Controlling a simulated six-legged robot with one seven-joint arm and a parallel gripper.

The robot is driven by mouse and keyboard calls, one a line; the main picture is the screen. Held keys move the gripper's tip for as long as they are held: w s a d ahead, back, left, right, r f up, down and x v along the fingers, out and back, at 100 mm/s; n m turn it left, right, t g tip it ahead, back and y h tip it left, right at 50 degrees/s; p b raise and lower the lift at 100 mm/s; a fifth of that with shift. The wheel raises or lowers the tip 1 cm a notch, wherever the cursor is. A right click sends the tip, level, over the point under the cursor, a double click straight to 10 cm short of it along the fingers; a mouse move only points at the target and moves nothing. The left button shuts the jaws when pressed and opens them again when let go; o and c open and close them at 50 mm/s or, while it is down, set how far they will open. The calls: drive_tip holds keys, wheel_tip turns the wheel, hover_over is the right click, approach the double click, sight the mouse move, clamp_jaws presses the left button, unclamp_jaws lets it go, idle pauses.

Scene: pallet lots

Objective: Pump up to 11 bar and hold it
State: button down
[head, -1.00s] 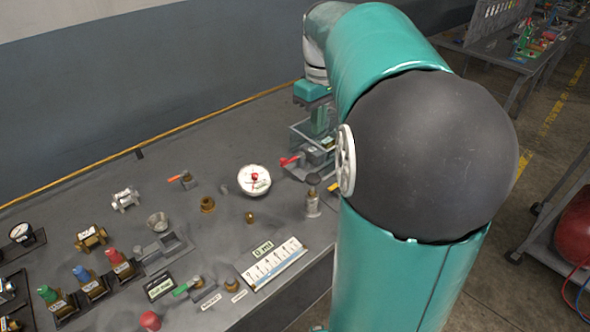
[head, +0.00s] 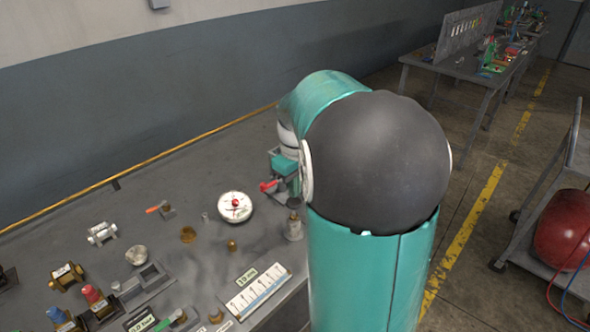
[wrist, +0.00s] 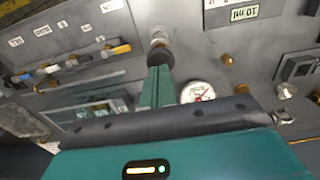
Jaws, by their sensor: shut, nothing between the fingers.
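A round white pressure gauge (head: 235,206) with a red centre lies on the grey bench, and it also shows in the wrist view (wrist: 197,92). Its reading is too small to tell. A small silver hand pump with a black knob (head: 294,228) stands right of the gauge. In the wrist view the black knob (wrist: 160,57) is just beyond my gripper's fingertips (wrist: 158,72). My gripper is shut and empty; whether it touches the knob I cannot tell. In the head view my arm hides most of it. A red-handled valve (head: 269,186) is behind the pump.
An orange-handled valve (head: 160,209), brass fittings (head: 188,235) and a metal cup (head: 136,256) stand left of the gauge. A white scale plate (head: 258,291) lies near the front edge. A cart with a red tank (head: 566,230) stands right, across the aisle.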

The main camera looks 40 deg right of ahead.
sight(294, 201)
drive_tip(key=shift+f, duration=1)
drive_tip(key=shift+f, duration=0.1)
drive_tip(key=shift+f, duration=1.75)
drive_tip(key=shift+s+a+f, duration=0.1)
drive_tip(key=shift+w+r, duration=0.2)
drive_tip(key=shift+r, duration=0.25)
wheel_tip(294, 201, up, 14)
drive_tip(key=shift+s+f, duration=0.15)
